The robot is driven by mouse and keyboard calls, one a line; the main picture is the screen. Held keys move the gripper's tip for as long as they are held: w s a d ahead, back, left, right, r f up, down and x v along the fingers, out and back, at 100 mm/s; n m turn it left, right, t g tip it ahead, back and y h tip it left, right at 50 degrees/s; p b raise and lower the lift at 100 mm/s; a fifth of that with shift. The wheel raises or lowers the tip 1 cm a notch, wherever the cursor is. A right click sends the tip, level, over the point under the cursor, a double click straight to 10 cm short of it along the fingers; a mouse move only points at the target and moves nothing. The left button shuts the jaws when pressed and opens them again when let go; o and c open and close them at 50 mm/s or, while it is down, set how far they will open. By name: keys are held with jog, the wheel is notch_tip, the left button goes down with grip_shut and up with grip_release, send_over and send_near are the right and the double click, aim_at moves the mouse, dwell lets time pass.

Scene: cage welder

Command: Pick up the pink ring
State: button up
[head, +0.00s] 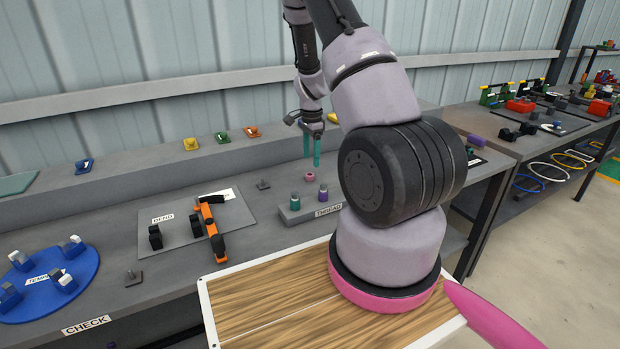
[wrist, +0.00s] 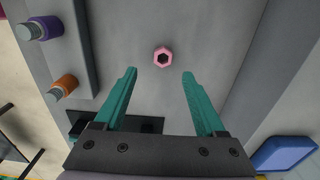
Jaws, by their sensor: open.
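The pink ring (head: 309,176) is a small hexagonal nut-like piece with a dark hole. It lies flat on the grey bench top (head: 277,215), just behind the small block labelled THREAD (head: 312,209). In the wrist view the pink ring (wrist: 162,57) lies beyond the fingertips and between their lines, nearly centred. My gripper (head: 312,161) has teal fingers pointing down, above and close to the ring in the head view. In the wrist view my gripper (wrist: 159,72) is open with nothing between its fingers.
An orange clamp tool (head: 211,228) lies on the BEND plate (head: 163,225). A raised ledge (head: 150,184) runs behind. Bare bench surrounds the ring.

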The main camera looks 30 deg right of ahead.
jog(key=f, duration=0.6)
jog(key=shift+w+a+f, duration=0.25)
jog(key=shift+a+f, duration=0.1)
grip_shut()
